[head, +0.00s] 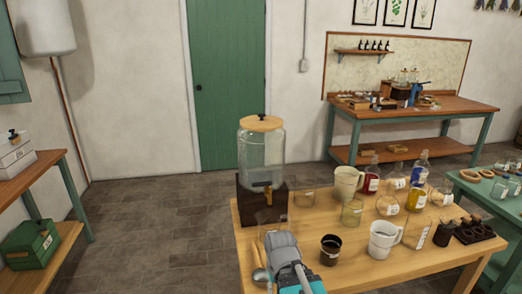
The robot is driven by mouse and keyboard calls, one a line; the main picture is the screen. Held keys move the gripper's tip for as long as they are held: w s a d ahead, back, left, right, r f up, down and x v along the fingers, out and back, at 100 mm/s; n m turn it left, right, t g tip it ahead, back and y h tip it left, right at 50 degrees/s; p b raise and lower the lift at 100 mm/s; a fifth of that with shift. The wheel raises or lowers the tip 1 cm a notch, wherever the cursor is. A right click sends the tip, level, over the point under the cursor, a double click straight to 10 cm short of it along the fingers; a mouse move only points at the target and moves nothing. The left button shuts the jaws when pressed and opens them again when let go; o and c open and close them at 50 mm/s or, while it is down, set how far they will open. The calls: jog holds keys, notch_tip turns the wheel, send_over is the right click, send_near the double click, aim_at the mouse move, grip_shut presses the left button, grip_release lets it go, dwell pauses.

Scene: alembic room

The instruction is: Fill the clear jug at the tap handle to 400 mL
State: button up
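A clear glass dispenser (261,150) with a wooden lid stands on a dark wooden block (273,202) at the table's left corner. Its brass-coloured tap (267,189) is low on the front. My gripper (279,239) is at the table's left side, just in front of and below the tap. A faint clear vessel outline (266,222) shows beyond my gripper; I cannot tell whether it is the clear jug or whether it is held. My fingers are hidden or too small to read. No liquid level can be read in it.
The wooden table (343,271) also holds a cream jug (347,184), a white jug (383,241), a dark cup (330,249), a glass beaker (351,213) and several labelled bottles and flasks. A green table (470,190) stands at right. Floor at left is clear.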

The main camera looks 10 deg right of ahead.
jog(key=shift+w, duration=0.15)
jog(key=shift+d, duration=0.1)
jog(key=shift+w+r+p, duration=0.25)
jog(key=shift+r+p, duration=0.2)
jog(key=w+d+r+n+t+p, duration=0.1)
jog(key=w+r+n+p, duration=0.7)
jog(key=w+r+p, duration=0.55)
notch_tip(320, 180, up, 19)
jog(key=n+t+p, duration=0.1)
jog(key=n+p, duration=0.9)
jog(key=p, duration=0.9)
send_over(264, 182)
jog(key=s, duration=0.2)
jog(key=shift+s, duration=0.2)
jog(key=shift+f+b, duration=0.2)
jog(key=shift+b, duration=0.2)
jog(key=w+f+b, duration=0.1)
jog(key=f+b, duration=0.7)
jog(key=f, duration=0.1)
jog(key=w+f+b, duration=0.1)
jog(key=f+b, duration=0.3)
jog(key=b, duration=0.1)
jog(key=shift+w+f, duration=0.15)
jog(key=shift+w, duration=0.15)
